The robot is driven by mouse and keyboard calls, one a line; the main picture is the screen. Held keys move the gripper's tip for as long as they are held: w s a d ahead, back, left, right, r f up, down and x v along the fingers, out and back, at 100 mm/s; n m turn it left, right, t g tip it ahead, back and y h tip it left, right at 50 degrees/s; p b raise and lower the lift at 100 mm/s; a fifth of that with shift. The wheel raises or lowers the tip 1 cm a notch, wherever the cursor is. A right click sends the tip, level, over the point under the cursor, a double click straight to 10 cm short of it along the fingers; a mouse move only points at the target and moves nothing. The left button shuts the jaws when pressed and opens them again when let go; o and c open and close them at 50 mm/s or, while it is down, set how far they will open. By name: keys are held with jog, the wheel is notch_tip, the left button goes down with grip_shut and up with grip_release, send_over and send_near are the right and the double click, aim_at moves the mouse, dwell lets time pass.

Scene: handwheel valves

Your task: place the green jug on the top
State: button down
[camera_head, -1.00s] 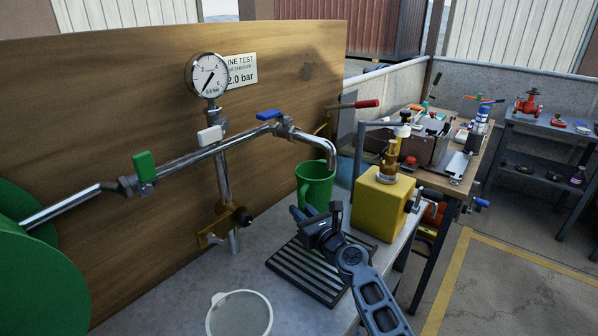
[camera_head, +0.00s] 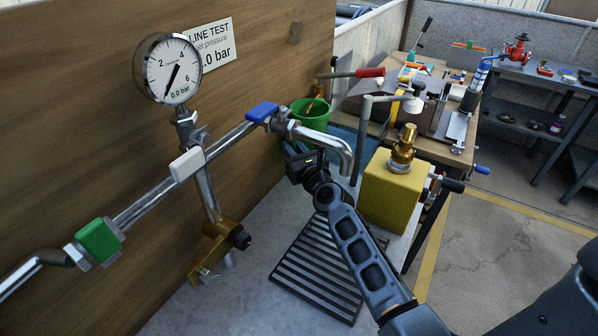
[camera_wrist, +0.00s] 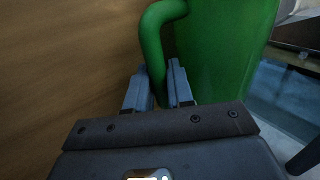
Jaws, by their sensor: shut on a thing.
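The green jug (camera_head: 309,117) is in the head view behind the bent spout (camera_head: 338,150), near the right end of the wooden board. Its lower part is hidden by the pipe and my gripper (camera_head: 298,153). In the wrist view the jug's wall (camera_wrist: 228,50) fills the upper right, and its handle (camera_wrist: 151,45) runs down between the two fingers. My gripper (camera_wrist: 158,82) is shut on the handle. The grey bench top (camera_head: 215,300) lies below the pipe. I cannot tell whether the jug's base touches anything.
The steel pipe with its blue lever (camera_head: 262,111) crosses close in front of the jug. A yellow block (camera_head: 388,195) with a brass fitting stands right of my gripper. A slotted drain grate (camera_head: 315,268) lies on the bench. A cluttered wooden table (camera_head: 450,150) stands beyond.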

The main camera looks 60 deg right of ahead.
jog(key=shift+f+b, duration=4.1)
jog(key=shift+f, duration=0.7)
jog(key=shift+f, duration=0.15)
jog(key=c, duration=1)
grip_release()
jog(key=shift+r, duration=0.25)
jog(key=b+v, duration=0.1)
jog(key=v, duration=1)
jog(key=shift+f+b, duration=0.2)
jog(key=shift+b, duration=0.1)
jog(key=shift+s+a+r, duration=0.1)
jog(key=shift+s+a, duration=0.25)
jog(key=shift+s, duration=0.05)
